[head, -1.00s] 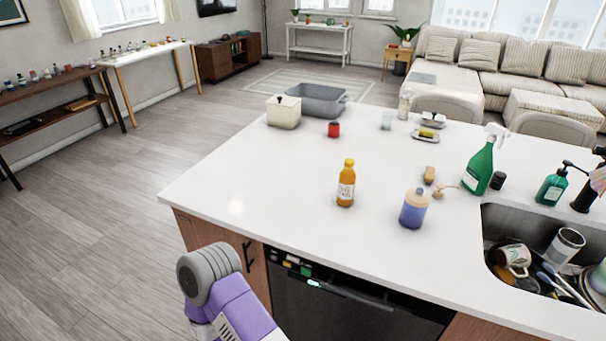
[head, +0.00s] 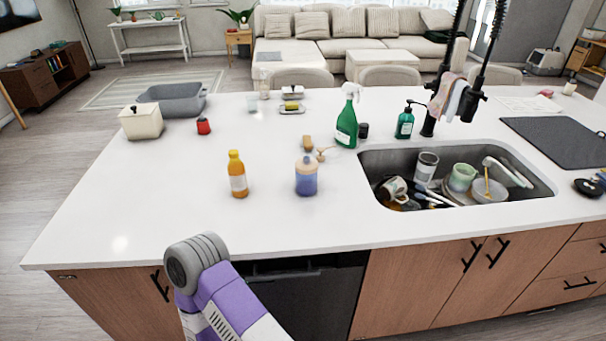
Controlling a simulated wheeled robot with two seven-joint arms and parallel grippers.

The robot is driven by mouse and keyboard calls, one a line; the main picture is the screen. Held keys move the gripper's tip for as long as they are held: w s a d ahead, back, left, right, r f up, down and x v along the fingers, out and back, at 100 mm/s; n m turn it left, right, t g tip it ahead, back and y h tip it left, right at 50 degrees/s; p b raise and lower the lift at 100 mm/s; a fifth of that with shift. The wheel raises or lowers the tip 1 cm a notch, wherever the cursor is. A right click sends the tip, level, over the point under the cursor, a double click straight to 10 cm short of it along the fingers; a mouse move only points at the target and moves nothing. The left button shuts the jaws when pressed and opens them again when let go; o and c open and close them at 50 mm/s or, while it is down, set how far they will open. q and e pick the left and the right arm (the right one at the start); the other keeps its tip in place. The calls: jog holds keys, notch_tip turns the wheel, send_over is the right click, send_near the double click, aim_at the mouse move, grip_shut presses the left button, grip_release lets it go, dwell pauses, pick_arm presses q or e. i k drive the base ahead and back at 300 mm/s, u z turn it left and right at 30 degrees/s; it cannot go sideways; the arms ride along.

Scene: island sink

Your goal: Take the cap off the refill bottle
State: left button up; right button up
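An amber bottle with a yellow cap and a pale label (head: 238,176) stands upright on the white island counter, left of the middle. It is the only bottle here that looks like a refill bottle, and its cap is on. A blue-purple dispenser jar (head: 306,178) stands to its right, with a tan pump piece (head: 321,154) just behind it. A purple and grey arm link of mine rises at the bottom, in front of the counter edge. Neither of my grippers shows, and nothing touches the bottle.
The sink (head: 376,165), full of dishes, is at the right. A green spray bottle (head: 346,125) and a green pump bottle (head: 404,124) stand behind it. A red jar (head: 203,126), cream canister (head: 140,121) and grey basin (head: 183,107) stand at back left. The front left counter is clear.

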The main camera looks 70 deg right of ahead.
aim_at(236, 169)
jog(key=z, duration=2.15)
